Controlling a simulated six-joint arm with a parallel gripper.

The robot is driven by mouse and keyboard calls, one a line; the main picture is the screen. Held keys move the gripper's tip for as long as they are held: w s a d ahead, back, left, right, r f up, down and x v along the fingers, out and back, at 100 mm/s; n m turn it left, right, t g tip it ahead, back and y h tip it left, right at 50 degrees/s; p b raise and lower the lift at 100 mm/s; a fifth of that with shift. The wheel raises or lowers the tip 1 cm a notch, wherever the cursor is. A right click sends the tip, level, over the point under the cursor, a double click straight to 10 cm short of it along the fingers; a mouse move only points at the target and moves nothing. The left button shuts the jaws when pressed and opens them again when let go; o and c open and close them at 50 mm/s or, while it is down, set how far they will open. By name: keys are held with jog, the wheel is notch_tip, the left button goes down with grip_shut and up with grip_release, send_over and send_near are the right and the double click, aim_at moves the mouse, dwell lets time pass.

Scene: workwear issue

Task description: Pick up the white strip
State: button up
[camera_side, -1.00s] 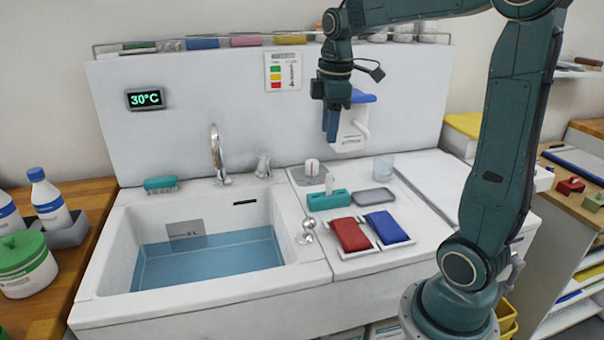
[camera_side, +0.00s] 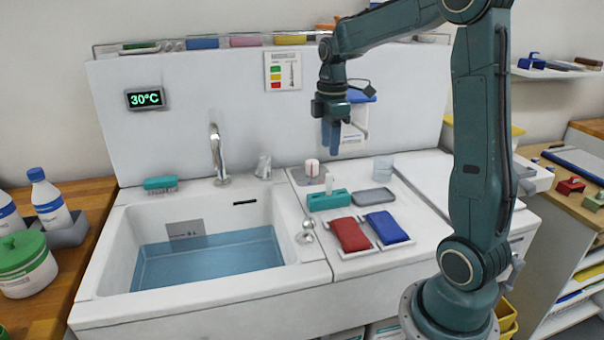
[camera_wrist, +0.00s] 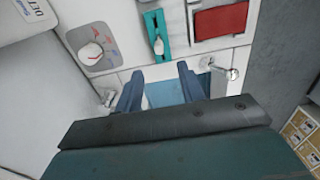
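The white strip (camera_side: 329,180) stands upright in a slot of the teal holder (camera_side: 322,201), on the counter right of the sink. In the wrist view the strip (camera_wrist: 158,46) shows as a small pale piece in the teal holder (camera_wrist: 164,24), above the fingertips in the picture. My gripper (camera_side: 331,151) hangs fingers down, above and behind the holder in the side view. In the wrist view my gripper (camera_wrist: 155,83) has its two blue fingers apart with nothing held between them.
Red (camera_side: 350,235) and blue (camera_side: 387,227) pads lie in front of the holder. A grey dish (camera_side: 375,195) and a cup (camera_side: 383,165) stand to its right. A round white-topped item (camera_side: 312,168) is behind it. The sink (camera_side: 210,262) with water and a faucet (camera_side: 217,155) is left.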

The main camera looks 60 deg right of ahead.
aim_at(330, 174)
jog(key=shift+f, duration=2.35)
jog(key=shift+f, duration=0.1)
jog(key=shift+d+f, duration=0.15)
jog(key=shift+f, duration=2.35)
jog(key=shift+c, duration=0.2)
grip_shut()
